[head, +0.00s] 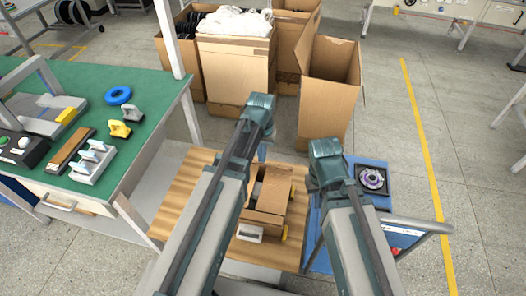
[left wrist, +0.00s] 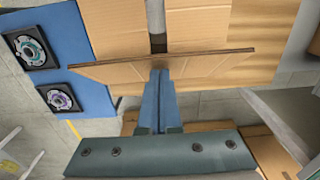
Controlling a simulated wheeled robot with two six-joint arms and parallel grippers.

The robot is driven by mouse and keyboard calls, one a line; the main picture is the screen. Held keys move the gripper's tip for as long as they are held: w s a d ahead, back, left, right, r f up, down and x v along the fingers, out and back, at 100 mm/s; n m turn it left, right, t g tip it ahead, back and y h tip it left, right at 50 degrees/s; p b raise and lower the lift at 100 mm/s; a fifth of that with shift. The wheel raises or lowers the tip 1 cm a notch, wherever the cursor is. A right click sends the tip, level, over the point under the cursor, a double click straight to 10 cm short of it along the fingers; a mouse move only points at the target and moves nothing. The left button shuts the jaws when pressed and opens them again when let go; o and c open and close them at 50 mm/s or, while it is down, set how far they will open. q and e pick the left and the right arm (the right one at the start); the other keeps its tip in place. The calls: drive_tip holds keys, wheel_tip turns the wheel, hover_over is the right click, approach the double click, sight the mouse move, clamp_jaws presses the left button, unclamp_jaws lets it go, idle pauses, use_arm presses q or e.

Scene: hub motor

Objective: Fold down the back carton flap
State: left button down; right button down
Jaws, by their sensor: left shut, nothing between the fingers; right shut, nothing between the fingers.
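The small open carton (head: 273,190) stands on the wooden table in the middle of the head view, partly behind my left arm. In the left wrist view the back flap (left wrist: 105,70) stands up as a thin brown panel, seen nearly edge-on. Beyond it lie two folded-in flaps (left wrist: 200,28) with a dark gap between them. My left gripper (left wrist: 161,75) is shut and empty, its fingertips at the middle of the back flap; I cannot tell whether they touch it. It also shows in the head view (head: 262,150). My right gripper (head: 318,190) is shut and empty, right of the carton.
A blue surface (head: 345,172) with black-framed round parts (head: 373,180) lies right of the wooden table (head: 182,200). Large cartons (head: 330,90) stand on the floor behind. A green bench (head: 150,85) with tools is at left.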

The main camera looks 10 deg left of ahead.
use_arm(q)
drive_tip(key=shift+s, duration=1.45)
drive_tip(key=shift+f, duration=0.15)
drive_tip(key=shift+f+b, duration=2.55)
drive_tip(key=shift+b, duration=0.15)
drive_tip(key=shift+r, duration=0.15)
drive_tip(key=shift+r, duration=0.1)
wheel_tip(320, 180, up, 9)
drive_tip(key=p, duration=0.9)
